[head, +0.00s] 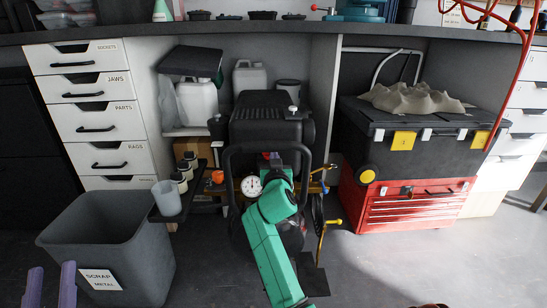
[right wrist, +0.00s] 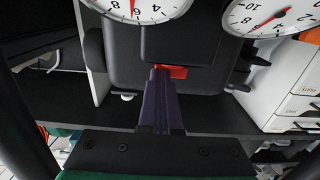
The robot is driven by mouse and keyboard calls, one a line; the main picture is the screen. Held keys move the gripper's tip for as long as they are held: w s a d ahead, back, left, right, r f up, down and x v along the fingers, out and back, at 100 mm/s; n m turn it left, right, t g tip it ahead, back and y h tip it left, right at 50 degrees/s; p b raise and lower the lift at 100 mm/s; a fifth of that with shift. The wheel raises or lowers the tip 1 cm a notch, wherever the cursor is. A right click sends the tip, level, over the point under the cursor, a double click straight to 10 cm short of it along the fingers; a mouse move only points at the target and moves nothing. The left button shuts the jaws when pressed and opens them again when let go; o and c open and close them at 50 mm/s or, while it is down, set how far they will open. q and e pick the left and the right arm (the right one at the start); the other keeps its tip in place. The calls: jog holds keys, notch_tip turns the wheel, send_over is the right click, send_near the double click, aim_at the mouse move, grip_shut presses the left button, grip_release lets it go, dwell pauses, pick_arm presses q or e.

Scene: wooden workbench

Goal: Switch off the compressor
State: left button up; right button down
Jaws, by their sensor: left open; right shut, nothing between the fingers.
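The compressor (head: 268,105) is a black machine with a tubular handle, standing under the bench in the middle of the head view. A round white gauge (head: 251,187) is on its front. In the right wrist view a red switch (right wrist: 173,71) sits on the compressor's black housing (right wrist: 205,45). My right gripper (right wrist: 162,72) is shut and empty, its purple fingertips at the red switch and partly covering it. I cannot tell whether they touch. My green right arm hides part of the compressor in the head view. My left gripper (head: 51,270) is open and empty at the lower left.
A grey scrap bin (head: 100,220) stands left, near my left gripper. A red tool chest (head: 415,205) with a black toolbox (head: 400,125) on top stands right. Two gauges (right wrist: 137,8) (right wrist: 272,16) flank the switch in the wrist view. Open floor lies at the front right.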

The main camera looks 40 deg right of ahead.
jog(key=shift+d, duration=0.25)
jog(key=shift+d+r+p, duration=0.1)
jog(key=shift+d+p, duration=0.6)
jog(key=shift+p, duration=0.15)
pick_arm(q)
jog(key=s+f+g+y, duration=0.1)
jog(key=s+f+g, duration=0.2)
jog(key=f, duration=0.5)
jog(key=s+d+f+n+g, duration=0.1)
jog(key=s+f+g, duration=0.1)
jog(key=f, duration=0.7)
jog(key=s+d+f+g+y+p, duration=0.1)
jog(key=s+f+g, duration=0.2)
jog(key=f, duration=0.6)
jog(key=shift+s+d+f+n+g+y, duration=0.2)
jog(key=shift+s+n+g+y, duration=0.1)
jog(key=shift+n+g, duration=0.15)
pick_arm(e)
jog(key=shift+w+d, duration=0.35)
jog(key=shift+d, duration=0.4)
pick_arm(q)
jog(key=shift+a+r, duration=0.1)
pick_arm(e)
jog(key=shift+s, duration=0.1)
